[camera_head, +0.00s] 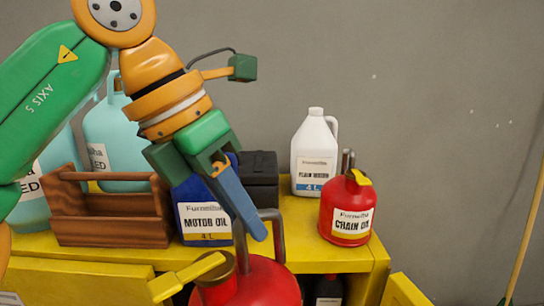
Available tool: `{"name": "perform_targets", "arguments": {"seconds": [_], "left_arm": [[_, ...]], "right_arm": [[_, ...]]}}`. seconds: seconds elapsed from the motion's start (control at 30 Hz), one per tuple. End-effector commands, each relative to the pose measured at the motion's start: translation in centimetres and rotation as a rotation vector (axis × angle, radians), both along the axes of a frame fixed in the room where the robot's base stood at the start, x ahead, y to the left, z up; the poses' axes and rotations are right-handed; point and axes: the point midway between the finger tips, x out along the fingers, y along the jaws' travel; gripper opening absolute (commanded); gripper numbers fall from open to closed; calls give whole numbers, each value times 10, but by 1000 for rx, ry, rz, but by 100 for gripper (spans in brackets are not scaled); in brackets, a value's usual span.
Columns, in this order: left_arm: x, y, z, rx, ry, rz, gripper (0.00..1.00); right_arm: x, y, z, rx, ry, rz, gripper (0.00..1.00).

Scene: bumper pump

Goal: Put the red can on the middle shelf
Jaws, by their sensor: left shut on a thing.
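A large red can (262,283) with a grey handle and a yellow spout shows at the bottom of the head view, its lower part cut off by the frame edge. My left gripper (256,232) comes down from above, its blue fingers shut on the can's handle. The can is in front of the yellow shelf unit (300,252). The middle shelf cannot be made out; only a dark opening shows below the top. My right gripper is out of view.
On the top board stand a smaller red chain oil can (347,212), a white jug (314,155), a blue motor oil container (203,212), a black box (259,181), a wooden crate (110,218) and teal jugs (115,130). A dark bottle (328,289) stands below the top board.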

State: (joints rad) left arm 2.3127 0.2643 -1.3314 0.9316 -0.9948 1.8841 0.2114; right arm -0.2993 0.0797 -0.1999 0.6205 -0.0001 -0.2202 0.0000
Motion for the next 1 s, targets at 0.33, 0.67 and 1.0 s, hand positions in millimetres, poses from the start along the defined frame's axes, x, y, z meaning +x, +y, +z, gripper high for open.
{"name": "perform_targets", "arguments": {"seconds": [0.33, 0.67, 1.0], "left_arm": [[13, 28, -66, -5, 6, -532, 0], [13, 54, -126, 1, 3, -1046, 0], [-1, 81, -192, -6, 5, -1597, 0]], "right_arm": [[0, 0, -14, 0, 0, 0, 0], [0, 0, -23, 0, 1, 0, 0], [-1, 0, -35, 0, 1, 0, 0]]}}
